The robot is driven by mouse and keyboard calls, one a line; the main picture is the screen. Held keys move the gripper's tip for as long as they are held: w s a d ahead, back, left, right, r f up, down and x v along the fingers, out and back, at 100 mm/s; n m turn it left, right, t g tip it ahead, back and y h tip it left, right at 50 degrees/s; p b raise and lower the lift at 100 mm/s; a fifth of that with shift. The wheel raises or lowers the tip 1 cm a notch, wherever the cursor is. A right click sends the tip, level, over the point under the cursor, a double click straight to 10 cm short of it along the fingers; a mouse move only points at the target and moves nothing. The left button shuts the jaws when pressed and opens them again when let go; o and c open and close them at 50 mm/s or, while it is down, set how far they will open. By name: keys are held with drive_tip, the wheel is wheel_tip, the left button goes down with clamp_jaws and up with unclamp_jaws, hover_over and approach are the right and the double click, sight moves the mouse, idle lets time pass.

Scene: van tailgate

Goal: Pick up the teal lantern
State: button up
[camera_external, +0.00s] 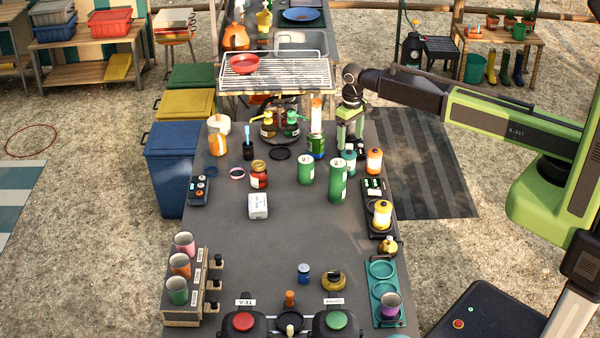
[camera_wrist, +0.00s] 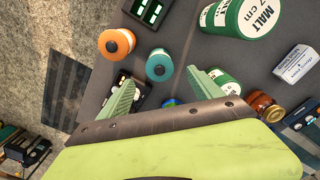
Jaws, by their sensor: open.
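The teal lantern (camera_external: 349,161) stands upright near the right edge of the grey table, partly hidden behind a tall green can.
An orange lantern (camera_external: 374,161) stands close on the right of the teal one. Tall green cans (camera_external: 338,181) stand to the left and front. A green and blue can (camera_external: 316,146) is left of my gripper. Dark trays (camera_external: 373,189) lie nearby. The table's middle is mostly clear.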

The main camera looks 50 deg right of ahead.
wheel_tip(320, 180, down, 12)
drive_tip(key=b, duration=1)
drive_tip(key=shift+r, duration=0.15)
drive_tip(key=c, duration=1.6)
